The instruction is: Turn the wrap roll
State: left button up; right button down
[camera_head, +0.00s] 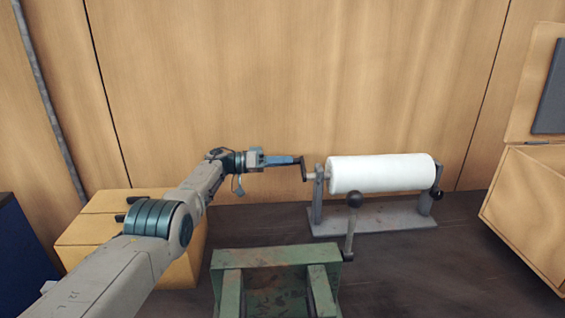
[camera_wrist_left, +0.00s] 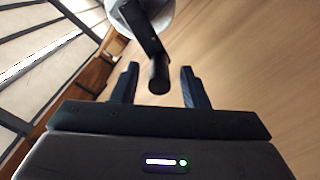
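The white wrap roll (camera_head: 380,173) lies level on a grey stand (camera_head: 372,222) in the head view. A dark crank (camera_head: 304,172) sits at its left end. My left gripper (camera_head: 298,160) reaches in from the left, close to the crank's upper end. In the left wrist view my left gripper (camera_wrist_left: 160,78) is open. The crank's dark handle (camera_wrist_left: 158,76) points in between its two fingertips, with a gap on both sides. The roll's white end (camera_wrist_left: 122,10) shows above it. My right gripper is not in view.
A green metal frame (camera_head: 275,258) with a ball-topped lever (camera_head: 354,200) stands in front of the roll's stand. A yellow box (camera_head: 85,232) is under my left arm. An open wooden box (camera_head: 530,215) stands at right. A wooden wall is behind.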

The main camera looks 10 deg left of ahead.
pick_arm(q)
jog(key=shift+a+r, duration=0.1)
jog(key=shift+a, duration=0.1)
jog(key=s+a+p, duration=0.1)
jog(key=a+p, duration=0.1)
jog(key=a, duration=0.5)
jog(key=shift+s+p, duration=0.25)
jog(key=shift+p, duration=0.05)
